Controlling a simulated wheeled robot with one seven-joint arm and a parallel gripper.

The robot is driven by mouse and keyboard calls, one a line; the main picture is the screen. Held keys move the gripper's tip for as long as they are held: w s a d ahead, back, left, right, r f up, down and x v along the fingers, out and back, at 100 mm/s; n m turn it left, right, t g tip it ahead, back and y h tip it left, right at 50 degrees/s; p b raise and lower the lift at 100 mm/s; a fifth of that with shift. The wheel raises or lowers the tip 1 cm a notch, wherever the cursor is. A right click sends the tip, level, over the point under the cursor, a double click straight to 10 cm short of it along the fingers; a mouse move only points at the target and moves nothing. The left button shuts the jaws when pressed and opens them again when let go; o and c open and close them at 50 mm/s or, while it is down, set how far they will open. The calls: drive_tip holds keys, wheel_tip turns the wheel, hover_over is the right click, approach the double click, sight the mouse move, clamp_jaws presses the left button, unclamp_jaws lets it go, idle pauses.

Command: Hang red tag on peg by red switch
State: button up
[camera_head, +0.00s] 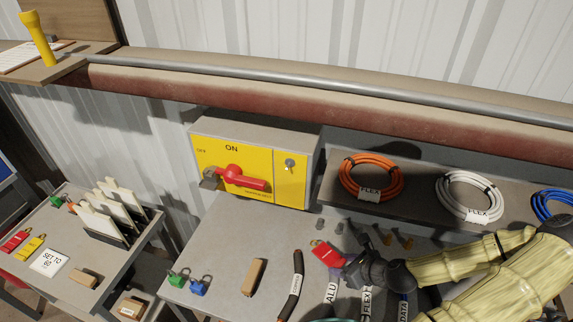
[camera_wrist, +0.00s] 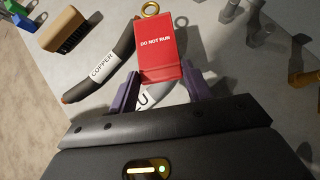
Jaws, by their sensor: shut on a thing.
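The red tag (camera_head: 327,254) with a brass ring is held by my gripper (camera_head: 347,264) above the grey table. In the wrist view the tag (camera_wrist: 160,66) reads "DO NOT RUN" and sits between the purple fingers of my gripper (camera_wrist: 158,88), ring at its far end. A small grey round fitting, seemingly the peg (camera_head: 290,164), is on the panel right of the switch. My gripper is in front and to the right of the box.
Copper (camera_head: 294,285) and other labelled cable pieces lie beneath and beside my gripper. Green (camera_head: 179,277) and blue (camera_head: 200,286) padlocks and a wooden brush (camera_head: 254,277) lie at left. A shelf (camera_head: 330,190) with orange (camera_head: 369,177) and white (camera_head: 469,196) coils is right of the box.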

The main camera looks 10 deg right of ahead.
drive_tip(key=w+a+r+p, duration=0.1)
drive_tip(key=w, duration=0.1)
drive_tip(key=w+a+m+h+p, duration=0.1)
drive_tip(key=w+a+p, duration=0.1)
drive_tip(key=w, duration=0.1)
drive_tip(key=w+a+r+m+p, duration=0.1)
drive_tip(key=w+p, duration=0.1)
drive_tip(key=shift+w+a+r+t, duration=0.15)
drive_tip(key=shift+r+t, duration=0.15)
drive_tip(key=shift+r, duration=0.05)
drive_tip(key=w+a+r+m+h+p, duration=0.2)
drive_tip(key=w+a+m+h+p, duration=0.1)
drive_tip(key=w+a+p, duration=0.2)
drive_tip(key=a, duration=0.2)
drive_tip(key=shift+a+r, duration=0.15)
drive_tip(key=shift+a, duration=0.25)
drive_tip(key=shift+w, duration=0.1)
